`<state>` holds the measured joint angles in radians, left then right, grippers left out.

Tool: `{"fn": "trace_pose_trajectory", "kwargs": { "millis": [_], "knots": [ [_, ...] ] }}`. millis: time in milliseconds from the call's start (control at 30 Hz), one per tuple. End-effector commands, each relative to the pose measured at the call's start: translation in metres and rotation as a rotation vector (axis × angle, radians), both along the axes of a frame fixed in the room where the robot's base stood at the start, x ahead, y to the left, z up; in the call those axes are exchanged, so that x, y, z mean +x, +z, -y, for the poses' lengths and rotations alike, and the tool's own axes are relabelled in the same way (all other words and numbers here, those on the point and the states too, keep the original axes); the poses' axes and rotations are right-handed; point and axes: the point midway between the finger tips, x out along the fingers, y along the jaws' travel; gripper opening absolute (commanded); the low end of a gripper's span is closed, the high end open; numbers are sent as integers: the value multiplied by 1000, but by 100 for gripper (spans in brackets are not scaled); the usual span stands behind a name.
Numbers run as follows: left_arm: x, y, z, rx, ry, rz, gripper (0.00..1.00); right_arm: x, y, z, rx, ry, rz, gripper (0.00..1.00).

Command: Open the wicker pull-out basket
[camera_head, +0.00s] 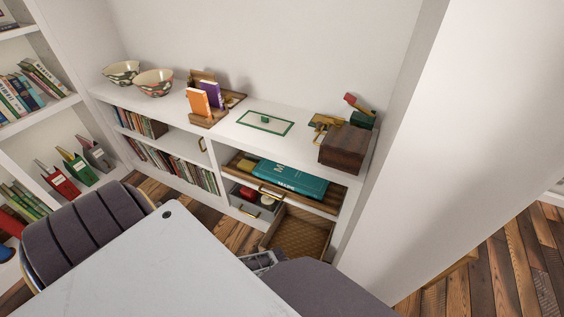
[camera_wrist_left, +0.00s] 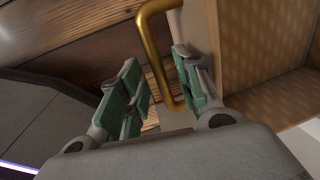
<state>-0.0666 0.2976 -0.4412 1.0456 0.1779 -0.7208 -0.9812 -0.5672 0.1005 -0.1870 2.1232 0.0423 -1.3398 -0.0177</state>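The wicker basket (camera_head: 303,237) is pulled out from the bottom right compartment of the white cabinet, and its woven inside shows. In the left wrist view the basket (camera_wrist_left: 268,45) fills the upper right, with its brass handle (camera_wrist_left: 155,50) on the front. My left gripper (camera_head: 262,262) is low in front of the basket in the head view. In the left wrist view the green-padded fingers of this gripper (camera_wrist_left: 160,88) stand apart, with the handle between them. The handle's lower end is close to the right finger; I cannot tell whether they touch. My right gripper is not in view.
A white table (camera_head: 170,270) and an upholstered chair (camera_head: 85,230) fill the near left. A wooden tray with a teal book (camera_head: 290,178) sits above the basket. A grey drawer (camera_head: 252,203) with red items is beside it. A white wall (camera_head: 410,140) bounds the right.

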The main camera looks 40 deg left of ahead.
Motion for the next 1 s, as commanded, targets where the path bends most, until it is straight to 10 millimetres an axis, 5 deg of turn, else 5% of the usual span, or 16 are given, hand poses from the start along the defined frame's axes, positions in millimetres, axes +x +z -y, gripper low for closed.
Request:
{"fn": "trace_pose_trajectory", "kwargs": {
  "millis": [433, 1000],
  "knots": [
    [0, 7, 0, -1, 0, 2, 34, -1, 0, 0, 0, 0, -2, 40],
    [-7, 40, 1, -1, 0, 2, 34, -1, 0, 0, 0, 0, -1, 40]
  ]
}}
